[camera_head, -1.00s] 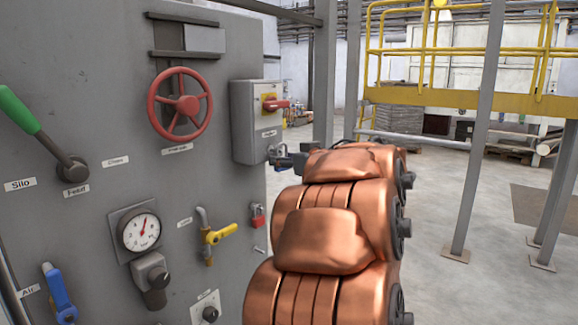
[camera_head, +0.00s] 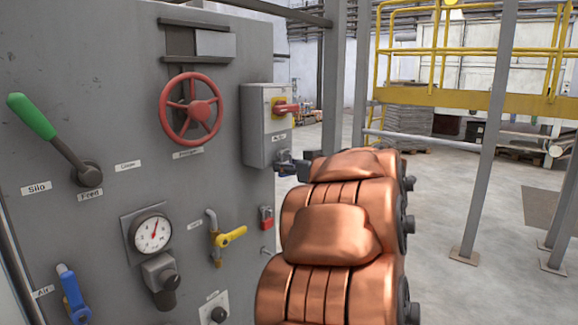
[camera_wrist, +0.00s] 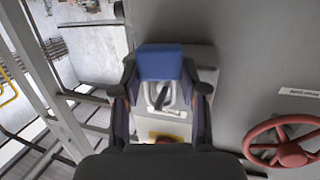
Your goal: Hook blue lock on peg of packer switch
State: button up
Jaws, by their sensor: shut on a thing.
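The packer switch is a grey box (camera_head: 262,135) at the panel's right edge, with a red handle on a yellow plate (camera_head: 284,108). My gripper (camera_head: 292,163) is beside the lower right of this box in the head view. In the wrist view my gripper (camera_wrist: 163,88) is shut on the blue lock (camera_wrist: 160,62), a finger on each side. The lock's pale shackle (camera_wrist: 164,94) points down in that picture, towards the yellow plate (camera_wrist: 168,137). The switch's peg cannot be made out. I cannot tell whether the shackle touches anything.
A red handwheel (camera_head: 190,108) is left of the switch. Below are a red lock (camera_head: 266,218), a yellow valve handle (camera_head: 231,236) and a pressure gauge (camera_head: 151,233). A green-handled lever (camera_head: 50,135) is at left. Grey posts (camera_head: 483,130) stand to the right, with open floor around them.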

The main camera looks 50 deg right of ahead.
jog(key=o, duration=1.2)
jog(key=v, duration=1.2)
